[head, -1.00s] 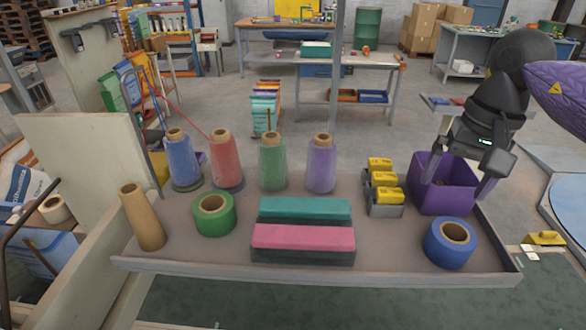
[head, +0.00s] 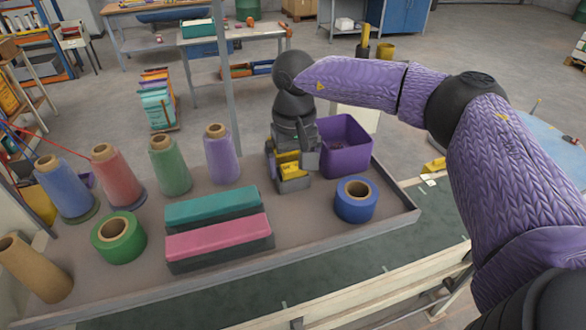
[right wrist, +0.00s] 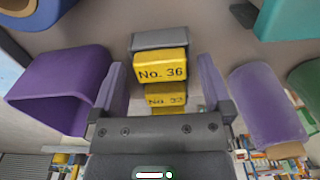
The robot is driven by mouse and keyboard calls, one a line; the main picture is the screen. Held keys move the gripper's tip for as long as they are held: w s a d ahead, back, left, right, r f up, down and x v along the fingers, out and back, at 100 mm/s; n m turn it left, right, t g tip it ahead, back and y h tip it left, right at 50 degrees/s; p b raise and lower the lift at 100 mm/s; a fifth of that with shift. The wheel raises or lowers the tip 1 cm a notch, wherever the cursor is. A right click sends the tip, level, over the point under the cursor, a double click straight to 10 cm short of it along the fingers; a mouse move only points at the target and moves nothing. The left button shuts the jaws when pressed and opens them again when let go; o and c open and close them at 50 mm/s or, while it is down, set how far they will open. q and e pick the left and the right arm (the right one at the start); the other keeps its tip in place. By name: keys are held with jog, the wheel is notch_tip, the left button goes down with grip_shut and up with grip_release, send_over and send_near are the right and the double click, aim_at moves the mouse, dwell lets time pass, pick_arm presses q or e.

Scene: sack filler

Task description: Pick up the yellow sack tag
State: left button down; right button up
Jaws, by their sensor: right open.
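Yellow sack tags (head: 291,171) sit in a row in a grey holder (head: 294,186) on the tray, left of the purple bin. In the right wrist view the nearest yellow tag reads "No. 36" (right wrist: 161,70), and one behind it (right wrist: 166,98) seems to read "No. 32". My right gripper (head: 292,163) is open over the row, and its arm comes in from the right. In the right wrist view its two fingers stand on either side of the tags, with visible gaps. The gripper hides part of the row in the head view. My left gripper is not in view.
The purple bin (head: 345,158) stands close right of the gripper, and a blue tape roll (head: 356,190) is in front. Teal (head: 212,204) and pink (head: 218,237) bars lie left. A purple thread cone (head: 222,160) stands behind them. The tray has a raised rim (head: 388,222).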

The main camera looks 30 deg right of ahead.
jog(key=shift+r, duration=0.1)
jog(key=c, duration=1.2)
